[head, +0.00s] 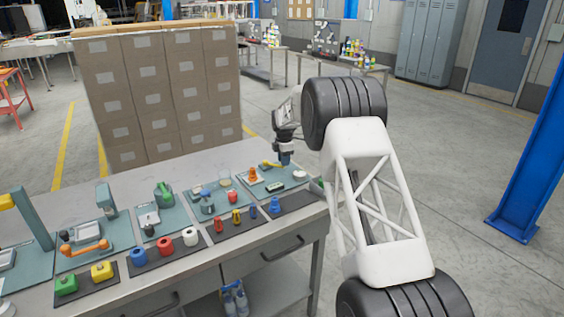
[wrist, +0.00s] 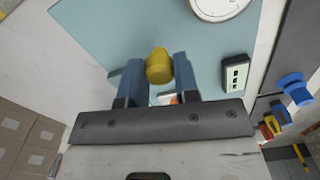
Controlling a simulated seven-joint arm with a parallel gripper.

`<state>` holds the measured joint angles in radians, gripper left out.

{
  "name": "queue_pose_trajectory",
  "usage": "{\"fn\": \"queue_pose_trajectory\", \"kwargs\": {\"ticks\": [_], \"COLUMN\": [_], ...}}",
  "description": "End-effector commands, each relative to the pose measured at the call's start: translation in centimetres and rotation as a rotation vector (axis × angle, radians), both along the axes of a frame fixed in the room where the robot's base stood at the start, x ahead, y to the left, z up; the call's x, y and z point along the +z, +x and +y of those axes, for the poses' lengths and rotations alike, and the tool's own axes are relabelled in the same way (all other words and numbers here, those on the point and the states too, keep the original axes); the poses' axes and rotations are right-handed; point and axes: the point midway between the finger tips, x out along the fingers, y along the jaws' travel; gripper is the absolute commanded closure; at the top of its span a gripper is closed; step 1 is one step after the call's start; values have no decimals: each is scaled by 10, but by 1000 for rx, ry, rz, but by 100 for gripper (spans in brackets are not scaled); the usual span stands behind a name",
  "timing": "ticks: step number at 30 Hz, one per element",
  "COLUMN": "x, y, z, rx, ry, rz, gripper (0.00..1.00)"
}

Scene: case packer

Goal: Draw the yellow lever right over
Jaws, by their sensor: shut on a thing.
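The yellow lever (wrist: 158,66) shows its rounded yellow end between the two blue fingers of my gripper (wrist: 158,82) in the wrist view. The fingers are shut on it, one on each side. The lever's base is hidden. In the head view the yellow lever (head: 268,163) shows as a short yellow bar at the back of the right-hand teal panel, with my gripper (head: 285,160) at its right end.
A white round dial (wrist: 222,6) and a pale block with dark switches (wrist: 235,73) sit on the same panel. An orange-topped piece (head: 253,175) stands in front of the lever. Blue, yellow and red pieces stand on dark strips nearer the front. Stacked cartons (head: 155,90) rise behind the bench.

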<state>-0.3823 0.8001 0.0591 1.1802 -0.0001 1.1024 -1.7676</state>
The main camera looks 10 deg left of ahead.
Motion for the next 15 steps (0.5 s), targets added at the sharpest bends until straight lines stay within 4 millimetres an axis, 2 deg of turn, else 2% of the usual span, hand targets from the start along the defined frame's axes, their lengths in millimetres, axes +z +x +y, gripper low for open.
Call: {"fn": "queue_pose_trajectory", "kwargs": {"ticks": [15], "x": [2], "y": [5], "z": [-1], "rx": [47], "ry": [1], "rz": [-3], "gripper": [100]}}
